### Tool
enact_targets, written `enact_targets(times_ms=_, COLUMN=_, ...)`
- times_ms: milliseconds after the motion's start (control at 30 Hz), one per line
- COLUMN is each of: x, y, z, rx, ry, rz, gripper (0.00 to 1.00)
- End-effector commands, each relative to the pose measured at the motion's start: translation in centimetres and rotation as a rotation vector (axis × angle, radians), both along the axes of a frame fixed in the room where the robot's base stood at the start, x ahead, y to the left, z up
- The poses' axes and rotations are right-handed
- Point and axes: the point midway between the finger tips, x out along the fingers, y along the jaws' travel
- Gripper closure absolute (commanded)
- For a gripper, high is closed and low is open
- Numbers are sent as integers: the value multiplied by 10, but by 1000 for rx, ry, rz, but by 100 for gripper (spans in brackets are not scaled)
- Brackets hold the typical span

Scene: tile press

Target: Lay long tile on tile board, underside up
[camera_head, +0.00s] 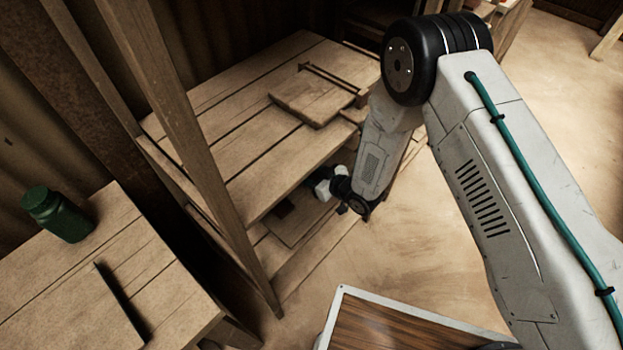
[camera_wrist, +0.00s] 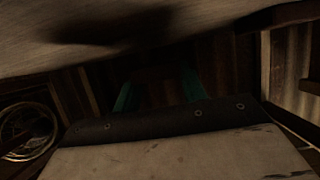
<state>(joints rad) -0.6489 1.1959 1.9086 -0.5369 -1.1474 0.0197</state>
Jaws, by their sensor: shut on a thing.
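My gripper (camera_wrist: 158,88) shows in the wrist view as two green fingers on either side of a dark brown piece, the long tile (camera_wrist: 160,76). The gripper is shut on it. The picture is too dark to tell which face of the tile is up. In the head view my gripper (camera_head: 322,189) reaches in at the open edge of the shelf unit, below its top. A small dark piece (camera_head: 285,208) shows just left of it, over a flat wooden board (camera_head: 292,226) on the lower level. I cannot tell whether this is the tile board.
The wooden shelf top (camera_head: 235,125) lies close above my gripper, with a flat board (camera_head: 312,98) on it. An upright post (camera_head: 190,130) stands left. A green jar (camera_head: 58,214) stands on a side table (camera_head: 150,290). A round metal rim (camera_wrist: 28,130) shows at left.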

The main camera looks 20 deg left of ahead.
Motion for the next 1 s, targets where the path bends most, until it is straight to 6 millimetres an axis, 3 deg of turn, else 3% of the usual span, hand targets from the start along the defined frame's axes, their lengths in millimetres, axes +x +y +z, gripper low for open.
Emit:
enact_targets(times_ms=133, x=-1, y=0, z=-22, rx=0, ry=2, rz=-1, gripper=88)
enact_targets(times_ms=500, x=-1, y=0, z=-27, rx=0, ry=1, rz=0, gripper=88)
enact_targets(times_ms=533, x=-1, y=0, z=-26, rx=0, ry=1, rz=0, gripper=50)
enact_targets(times_ms=600, x=-1, y=0, z=-26, rx=-1, ry=1, rz=0, gripper=37)
enact_targets(times_ms=1000, x=-3, y=-7, z=-20, rx=0, ry=2, rz=-2, gripper=37)
